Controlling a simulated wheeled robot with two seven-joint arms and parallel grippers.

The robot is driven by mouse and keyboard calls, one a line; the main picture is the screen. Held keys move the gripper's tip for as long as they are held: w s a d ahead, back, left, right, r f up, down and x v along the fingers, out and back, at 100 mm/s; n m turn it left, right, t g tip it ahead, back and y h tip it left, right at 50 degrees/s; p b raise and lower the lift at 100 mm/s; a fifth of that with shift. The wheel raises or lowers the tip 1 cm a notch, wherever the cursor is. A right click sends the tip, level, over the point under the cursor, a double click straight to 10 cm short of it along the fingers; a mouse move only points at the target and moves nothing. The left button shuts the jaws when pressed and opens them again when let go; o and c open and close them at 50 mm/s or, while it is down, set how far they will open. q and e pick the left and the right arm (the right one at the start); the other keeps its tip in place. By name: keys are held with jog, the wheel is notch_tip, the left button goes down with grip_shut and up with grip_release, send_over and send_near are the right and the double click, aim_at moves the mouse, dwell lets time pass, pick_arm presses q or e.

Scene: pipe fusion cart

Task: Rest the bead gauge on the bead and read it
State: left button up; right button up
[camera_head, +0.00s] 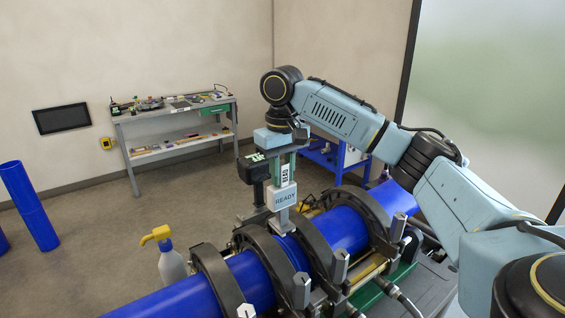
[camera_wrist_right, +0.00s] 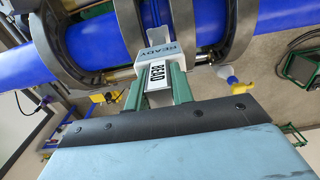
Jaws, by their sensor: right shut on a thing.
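The bead gauge (camera_head: 284,196) is a grey block with a "READY" display and a "BEAD" label above it. My right gripper (camera_head: 281,165) is shut on it from above and holds it upright over the blue pipe (camera_head: 345,228). The gauge's lower end is at the pipe's top between the dark clamp rings; I cannot tell whether it touches. In the right wrist view the gauge (camera_wrist_right: 155,52) sits between the green fingers (camera_wrist_right: 158,88), its far end at the pipe (camera_wrist_right: 208,24). My left gripper is not in view.
Dark clamp rings (camera_head: 213,277) surround the pipe on the cart. A spray bottle with a yellow head (camera_head: 158,235) stands beside it. A workbench (camera_head: 170,112) with tools stands at the back wall. Blue pipe pieces (camera_head: 30,205) stand at the left. Open floor lies between.

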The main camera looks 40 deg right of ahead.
aim_at(282, 188)
jog(key=shift+f, duration=2.2)
jog(key=shift+f+p, duration=0.35)
jog(key=shift+f, duration=0.4)
dwell(2.0)
jog(key=shift+r, duration=0.15)
jog(key=shift+r, duration=3.45)
